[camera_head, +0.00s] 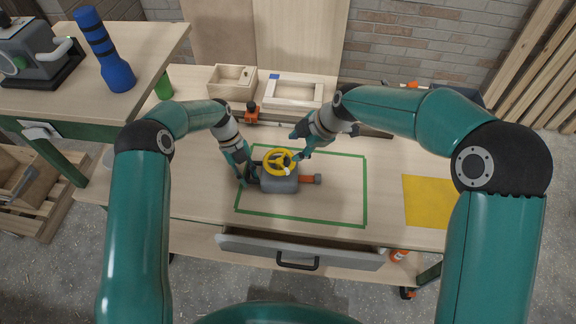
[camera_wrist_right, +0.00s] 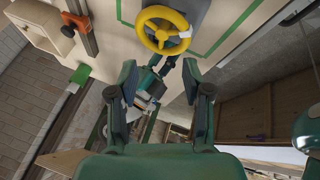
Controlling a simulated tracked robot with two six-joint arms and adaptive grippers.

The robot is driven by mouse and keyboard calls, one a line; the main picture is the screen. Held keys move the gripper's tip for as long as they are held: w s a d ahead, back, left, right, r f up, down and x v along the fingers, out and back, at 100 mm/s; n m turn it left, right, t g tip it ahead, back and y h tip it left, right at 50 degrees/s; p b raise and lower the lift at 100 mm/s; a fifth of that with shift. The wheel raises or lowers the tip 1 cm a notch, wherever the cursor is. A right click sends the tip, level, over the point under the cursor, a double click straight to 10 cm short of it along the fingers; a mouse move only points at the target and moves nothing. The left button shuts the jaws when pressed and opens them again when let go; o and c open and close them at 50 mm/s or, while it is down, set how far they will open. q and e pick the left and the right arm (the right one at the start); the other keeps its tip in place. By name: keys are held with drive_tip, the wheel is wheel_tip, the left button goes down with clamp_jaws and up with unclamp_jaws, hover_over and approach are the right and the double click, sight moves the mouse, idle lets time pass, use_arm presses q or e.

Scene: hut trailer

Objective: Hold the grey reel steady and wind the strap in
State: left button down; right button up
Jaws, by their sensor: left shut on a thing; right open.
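The grey reel (camera_head: 279,184) sits on the workbench inside a green taped rectangle, with a yellow handwheel (camera_head: 268,162) on top and a white knob on the wheel's rim. An orange strap (camera_head: 305,179) sticks out of its right side, ending in a grey piece. My left gripper (camera_head: 247,174) is shut on the reel's left end. My right gripper (camera_head: 293,158) is open, just above and right of the wheel near the knob. In the right wrist view the wheel (camera_wrist_right: 164,30) and white knob (camera_wrist_right: 185,33) show ahead of the open fingers, apart from them.
A wooden box (camera_head: 232,82), a wooden frame tray (camera_head: 293,92) and an orange clamp (camera_head: 251,113) stand behind the taped area. A yellow square (camera_head: 430,202) lies at the right. The drawer (camera_head: 300,251) below the bench's front edge stands slightly out. The taped area's right half is clear.

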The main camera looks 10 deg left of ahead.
sight(286, 169)
drive_tip(key=shift+g, duration=0.8)
drive_tip(key=f, duration=0.3)
drive_tip(key=a+f, duration=0.1)
drive_tip(key=f, duration=0.2)
drive_tip(key=s+a+f, duration=0.1)
drive_tip(key=f, duration=0.1)
drive_tip(key=shift+a+f, duration=0.25)
drive_tip(key=shift+f, duration=0.15)
clamp_jaws()
